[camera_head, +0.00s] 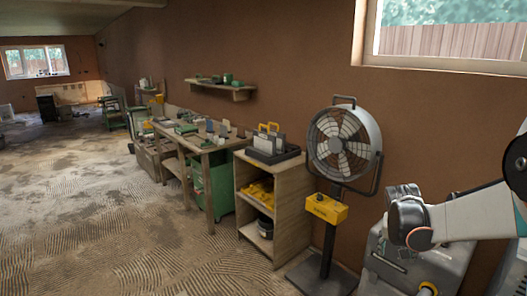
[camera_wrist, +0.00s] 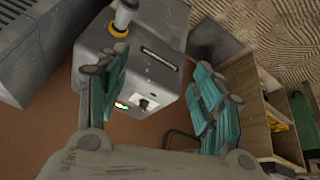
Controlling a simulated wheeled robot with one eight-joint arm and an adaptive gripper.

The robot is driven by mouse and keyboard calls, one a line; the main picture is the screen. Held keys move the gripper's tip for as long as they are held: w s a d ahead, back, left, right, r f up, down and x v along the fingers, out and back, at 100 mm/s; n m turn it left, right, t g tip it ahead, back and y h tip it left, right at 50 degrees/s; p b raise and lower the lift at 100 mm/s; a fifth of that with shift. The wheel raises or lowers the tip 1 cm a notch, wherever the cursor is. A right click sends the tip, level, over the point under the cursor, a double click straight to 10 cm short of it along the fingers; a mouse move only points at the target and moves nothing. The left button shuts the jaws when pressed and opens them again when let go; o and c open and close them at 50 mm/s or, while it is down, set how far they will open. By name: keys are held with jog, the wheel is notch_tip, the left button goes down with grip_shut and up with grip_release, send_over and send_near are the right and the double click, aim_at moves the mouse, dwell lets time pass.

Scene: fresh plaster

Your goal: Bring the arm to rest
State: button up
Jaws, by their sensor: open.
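My arm (camera_head: 470,214) reaches in from the right side of the head view, its white link ending in a dark grey rounded joint in front of a grey machine. My gripper's fingers cannot be made out in the head view. In the wrist view my gripper (camera_wrist: 162,76) is open, with its two teal-padded fingers wide apart and nothing between them. Beyond the fingers is the grey machine (camera_wrist: 160,62), with a slot and a cup-like part with a yellow ring on top. I cannot tell how far the fingers are from it.
A fan (camera_head: 342,145) on a stand with a yellow box is left of my arm. A wooden shelf unit (camera_head: 290,205), a workbench (camera_head: 195,143) and a wall shelf (camera_head: 220,87) line the brown wall. The floor (camera_head: 90,215) at left is open.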

jog(key=s+a+r+n+t+y, duration=0.2)
jog(key=s+a+r+n, duration=0.1)
jog(key=s+a+r, duration=0.9)
jog(key=s+a+f+n, duration=0.1)
jog(key=s+a, duration=0.3)
jog(key=s, duration=0.3)
jog(key=s+a+f+n+t+y, duration=0.1)
jog(key=s+a, duration=0.3)
jog(key=s, duration=0.4)
jog(key=shift+a+f+n+y, duration=0.15)
jog(key=shift+a+n+y, duration=0.15)
jog(key=shift+n, duration=0.2)
